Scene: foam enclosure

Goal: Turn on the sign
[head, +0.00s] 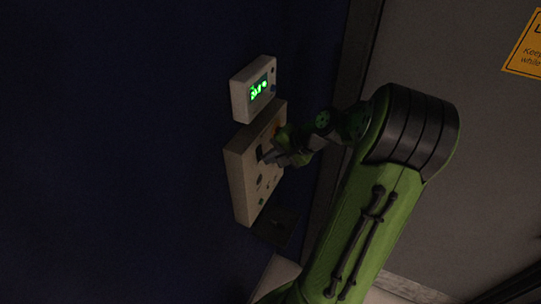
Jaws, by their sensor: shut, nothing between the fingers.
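A pale control box (240,182) is fixed to the dark blue wall, with several small knobs or switches on its face. My gripper (265,157) is shut and empty. Its fingertips are at the upper part of the box's face, close to a dark switch (260,152); I cannot tell whether they touch it. An orange part (278,129) shows near the top of the face, partly behind my gripper. No lit sign is in view, and labels on the box are too small to read.
A smaller pale box (240,100) with a lit green display (259,90) is above the control box. A dark plate (275,227) is below. A grey panel (440,50) with a yellow notice (525,45) is at the right. The blue wall at the left is bare.

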